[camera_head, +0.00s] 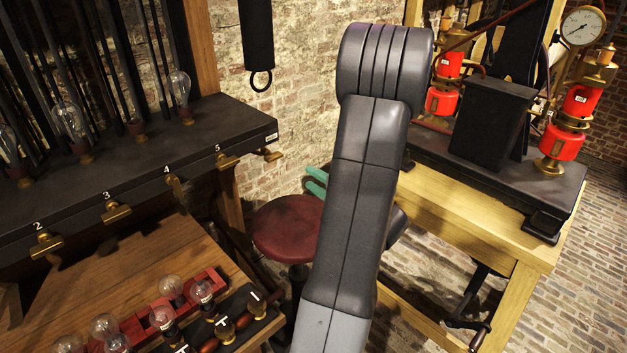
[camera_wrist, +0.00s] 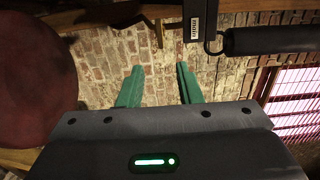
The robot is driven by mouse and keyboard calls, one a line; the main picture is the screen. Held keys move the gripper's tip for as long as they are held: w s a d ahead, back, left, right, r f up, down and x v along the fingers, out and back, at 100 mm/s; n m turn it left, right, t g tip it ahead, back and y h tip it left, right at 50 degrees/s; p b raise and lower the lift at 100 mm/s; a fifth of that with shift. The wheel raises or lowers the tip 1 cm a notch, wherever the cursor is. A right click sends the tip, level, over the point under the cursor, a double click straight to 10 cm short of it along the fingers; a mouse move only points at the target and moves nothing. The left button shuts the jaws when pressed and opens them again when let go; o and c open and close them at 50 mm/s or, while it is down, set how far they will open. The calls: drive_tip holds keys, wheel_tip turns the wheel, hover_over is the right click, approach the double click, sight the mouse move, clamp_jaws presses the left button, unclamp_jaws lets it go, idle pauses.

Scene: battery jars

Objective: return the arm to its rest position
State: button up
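My gripper (camera_wrist: 160,85) shows in the wrist view as two green fingers standing well apart, with only brick wall and floor seen between them. It is open and holds nothing. In the head view my dark arm rises through the middle of the picture, and the green fingertips (camera_head: 316,182) show just left of it, above the red round stool. The rest of the gripper is hidden behind the arm.
The red stool (camera_head: 290,229) is close to the gripper. A wooden bench (camera_head: 130,262) with bulbs and a dark numbered shelf (camera_head: 130,165) stand at left. A pale wooden table (camera_head: 500,231) with red-and-brass apparatus (camera_head: 564,140) stands at right.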

sight(278, 158)
drive_tip(key=p+x, duration=0.2)
drive_tip(key=x, duration=1.2)
drive_tip(key=shift+s+d+f, duration=0.1)
drive_tip(key=shift+s+d, duration=0.05)
